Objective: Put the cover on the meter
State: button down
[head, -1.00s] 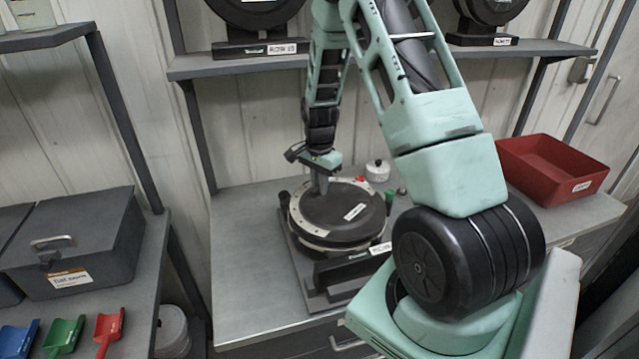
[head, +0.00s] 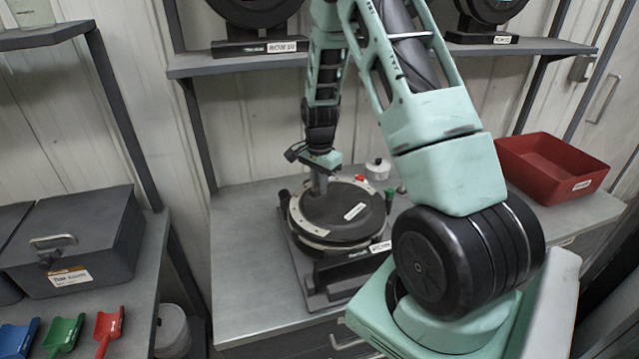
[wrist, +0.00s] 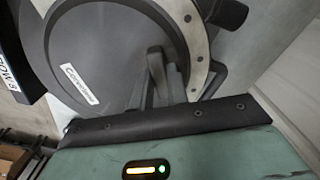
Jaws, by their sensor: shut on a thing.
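The meter (head: 299,235) lies on a dark stand on the bench, with a pale ring showing around its rim. The round dark cover (head: 345,208) with a white label sits over the meter's face. In the wrist view the cover (wrist: 105,50) fills the upper left, with the pale ring beside it. My gripper (head: 320,184) points down at the cover's far left part. It is shut on the cover's handle (wrist: 156,65), which is mostly hidden by the fingers. I cannot tell whether the cover is fully seated.
A red tray (head: 550,170) stands at the bench's right. A small white pot (head: 377,168) sits behind the meter. A grey box (head: 75,240) and several coloured scoops (head: 64,335) are on the left bench. The front left of the meter bench is clear.

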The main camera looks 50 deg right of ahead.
dwell(0.4)
jog(key=c, duration=1.3)
grip_release()
jog(key=shift+r, duration=0.1)
jog(key=shift+c, duration=0.3)
notch_tip(320, 180, up, 9)
jog(key=p, duration=0.7)
jog(key=shift+r, duration=0.15)
